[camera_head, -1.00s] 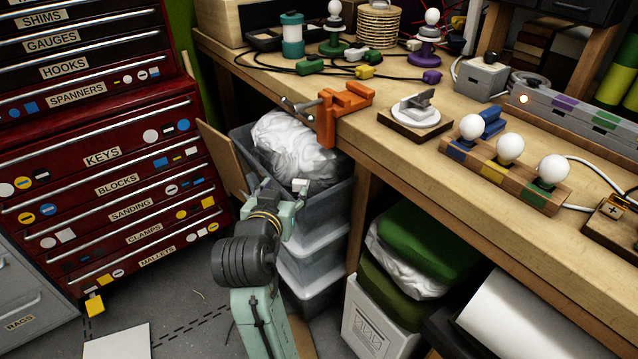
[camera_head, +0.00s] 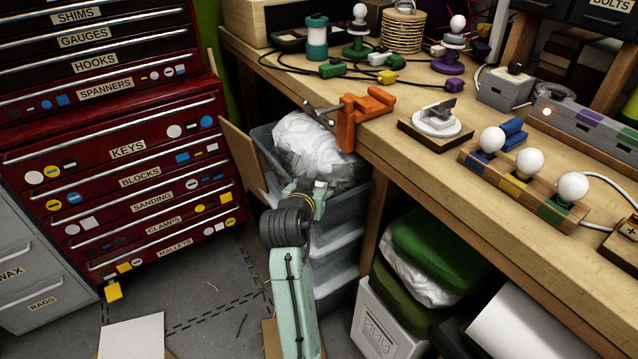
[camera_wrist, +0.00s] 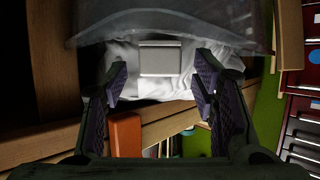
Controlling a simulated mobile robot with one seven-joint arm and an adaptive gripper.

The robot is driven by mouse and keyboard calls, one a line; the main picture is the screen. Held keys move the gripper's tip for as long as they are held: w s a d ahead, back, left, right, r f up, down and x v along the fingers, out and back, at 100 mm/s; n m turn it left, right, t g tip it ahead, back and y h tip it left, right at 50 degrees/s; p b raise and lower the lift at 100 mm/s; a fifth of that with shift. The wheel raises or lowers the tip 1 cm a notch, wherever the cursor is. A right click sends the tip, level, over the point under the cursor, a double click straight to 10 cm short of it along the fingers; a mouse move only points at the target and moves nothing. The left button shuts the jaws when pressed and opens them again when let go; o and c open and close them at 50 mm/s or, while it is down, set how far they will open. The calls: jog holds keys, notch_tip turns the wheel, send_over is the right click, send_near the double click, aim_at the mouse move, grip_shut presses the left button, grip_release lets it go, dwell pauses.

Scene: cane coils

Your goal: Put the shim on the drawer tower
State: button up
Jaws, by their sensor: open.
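A small pale grey rectangular block, which looks like the shim (camera_wrist: 160,58), lies against crumpled white sacking (camera_wrist: 185,88) in the wrist view. In the head view a small pale piece (camera_head: 320,184) shows at the end of my arm; I cannot tell whether it is the same block. My gripper (camera_wrist: 160,76) is open, its purple-padded fingers on either side of the block's near side, with no visible contact. In the head view my gripper (camera_head: 316,194) is over the grey tub, fingers largely hidden. The red and black drawer tower (camera_head: 120,135) stands at left; its top is out of view.
The grey tub (camera_head: 345,207) with a white sack (camera_head: 308,142) stands close beside the workbench (camera_head: 420,165). An orange clamp (camera_head: 362,115) juts from the bench edge above it. A cardboard panel (camera_head: 240,155) stands between tub and tower. Grey floor (camera_head: 215,290) lies open before the tower.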

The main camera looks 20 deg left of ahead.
jog(key=shift+w, duration=0.1)
jog(key=shift+c, duration=0.3)
jog(key=c, duration=1.1)
jog(key=shift+o, duration=0.2)
jog(key=shift+r, duration=0.65)
notch_tip(320, 180, up, 2)
jog(key=shift+r+b, duration=0.1)
jog(key=shift+b, duration=0.25)
jog(key=s, duration=0.4)
jog(key=s+r, duration=0.1)
jog(key=s, duration=0.4)
jog(key=s+b, duration=0.1)
jog(key=s, duration=0.4)
jog(key=shift+a+r, duration=0.2)
jog(key=shift+r, duration=0.1)
jog(key=s+p, duration=0.2)
jog(key=p, duration=0.4)
